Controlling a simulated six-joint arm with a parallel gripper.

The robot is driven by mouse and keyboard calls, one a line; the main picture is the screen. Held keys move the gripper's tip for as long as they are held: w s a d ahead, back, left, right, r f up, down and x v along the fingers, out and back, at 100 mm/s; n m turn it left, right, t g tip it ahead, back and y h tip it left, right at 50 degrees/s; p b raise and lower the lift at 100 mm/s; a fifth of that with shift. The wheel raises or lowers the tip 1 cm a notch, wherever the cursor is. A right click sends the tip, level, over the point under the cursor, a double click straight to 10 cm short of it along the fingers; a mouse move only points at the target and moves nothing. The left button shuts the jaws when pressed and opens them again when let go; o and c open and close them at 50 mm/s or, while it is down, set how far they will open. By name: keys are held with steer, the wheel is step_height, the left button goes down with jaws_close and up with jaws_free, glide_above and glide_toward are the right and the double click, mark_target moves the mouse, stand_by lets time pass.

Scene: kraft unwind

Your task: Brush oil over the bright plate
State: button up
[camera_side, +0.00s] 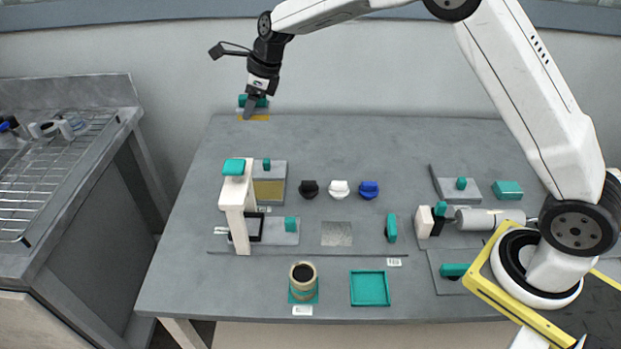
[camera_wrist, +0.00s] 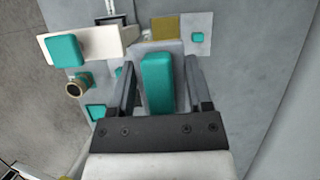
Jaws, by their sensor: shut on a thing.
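My gripper (camera_side: 252,105) is high at the far left of the bench. It is shut on a teal-handled grey block; the handle (camera_wrist: 158,82) shows between the fingers in the wrist view. In the side view a yellow-brown strip (camera_side: 262,117) shows under the fingers; I cannot tell if the block is a brush. A shiny square plate (camera_side: 336,234) lies flat at the bench's middle, well apart from my gripper. A tan cup with dark contents (camera_side: 303,281), perhaps the oil, stands on a teal mat at the front. It also shows in the wrist view (camera_wrist: 75,88).
A white arch with a teal top (camera_side: 236,200) stands left of the plate. A grey holder with a brass sheet (camera_side: 269,191) is behind it. Black (camera_side: 309,189), white (camera_side: 339,189) and blue (camera_side: 369,190) knobs lie mid-bench. A teal tray (camera_side: 370,302) is in front. The back is clear.

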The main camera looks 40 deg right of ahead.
steer(key=s+n+g, duration=0.2)
steer(key=s+n, duration=0.1)
steer(key=n, duration=0.1)
steer(key=n+g+h, duration=0.4)
steer(key=n+h, duration=0.2)
steer(key=n, duration=2.5)
glide_above(330, 235)
steer(key=w+a, duration=0.1)
steer(key=shift+n+h, duration=0.3)
step_height(330, 235, down, 18)
steer(key=shift+f, duration=0.25)
steer(key=shift+f, duration=0.1)
steer(key=shift+f, duration=2.35)
steer(key=shift+f, duration=0.55)
